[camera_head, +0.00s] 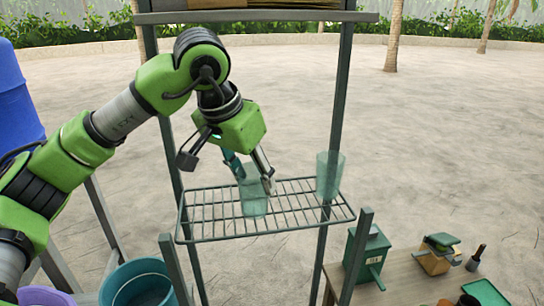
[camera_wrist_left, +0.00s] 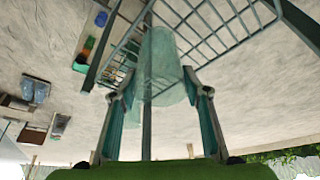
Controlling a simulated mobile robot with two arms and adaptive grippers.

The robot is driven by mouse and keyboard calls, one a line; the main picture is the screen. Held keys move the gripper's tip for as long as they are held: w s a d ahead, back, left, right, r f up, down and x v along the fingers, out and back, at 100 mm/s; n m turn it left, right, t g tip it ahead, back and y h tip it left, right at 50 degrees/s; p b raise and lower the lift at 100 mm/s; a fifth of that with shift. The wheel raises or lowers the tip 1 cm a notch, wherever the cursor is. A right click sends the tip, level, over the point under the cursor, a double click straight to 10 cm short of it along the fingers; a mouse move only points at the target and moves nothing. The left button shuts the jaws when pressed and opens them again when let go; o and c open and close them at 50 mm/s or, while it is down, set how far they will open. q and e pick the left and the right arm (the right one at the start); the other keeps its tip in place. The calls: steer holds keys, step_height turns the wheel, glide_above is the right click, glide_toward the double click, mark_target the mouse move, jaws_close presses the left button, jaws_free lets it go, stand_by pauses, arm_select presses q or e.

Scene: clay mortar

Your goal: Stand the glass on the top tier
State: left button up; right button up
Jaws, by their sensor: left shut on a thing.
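A clear greenish glass (camera_head: 253,203) is upright between the fingers of my left gripper (camera_head: 252,179), over the left-middle part of a wire rack tier (camera_head: 212,232). I cannot tell whether its base touches the wires. The left wrist view shows this glass (camera_wrist_left: 162,62) between both fingers of the left gripper (camera_wrist_left: 160,92), with the wire rack (camera_wrist_left: 225,25) behind it. A second similar glass (camera_head: 329,172) stands at the right end of the rack. My right gripper is not in view.
The dark rack frame has posts (camera_head: 338,110) and an upper shelf (camera_head: 255,16). A wooden bench (camera_head: 400,280) with green boxes (camera_head: 368,252) stands at lower right. A blue barrel (camera_head: 15,100) and a teal bucket (camera_head: 138,285) are at left.

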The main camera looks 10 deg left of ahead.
arm_select(q)
steer(key=w+d+p, duration=0.1)
steer(key=w, duration=0.1)
steer(key=w+f+p, duration=0.1)
steer(key=w, duration=0.1)
steer(key=w+d+p, duration=0.1)
steer(key=w+p, duration=0.1)
steer(key=shift+w+d+f, duration=0.2)
steer(key=shift+w+d, duration=0.1)
steer(key=shift+f, duration=0.15)
steer(key=shift+s+a, duration=0.1)
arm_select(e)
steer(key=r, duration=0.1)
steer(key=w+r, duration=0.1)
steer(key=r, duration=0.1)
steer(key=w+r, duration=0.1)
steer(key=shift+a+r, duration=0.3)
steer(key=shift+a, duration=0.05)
arm_select(q)
steer(key=shift+f+b, duration=0.15)
steer(key=shift+b, duration=0.2)
steer(key=o, duration=1.1)
steer(key=shift+o, duration=0.7)
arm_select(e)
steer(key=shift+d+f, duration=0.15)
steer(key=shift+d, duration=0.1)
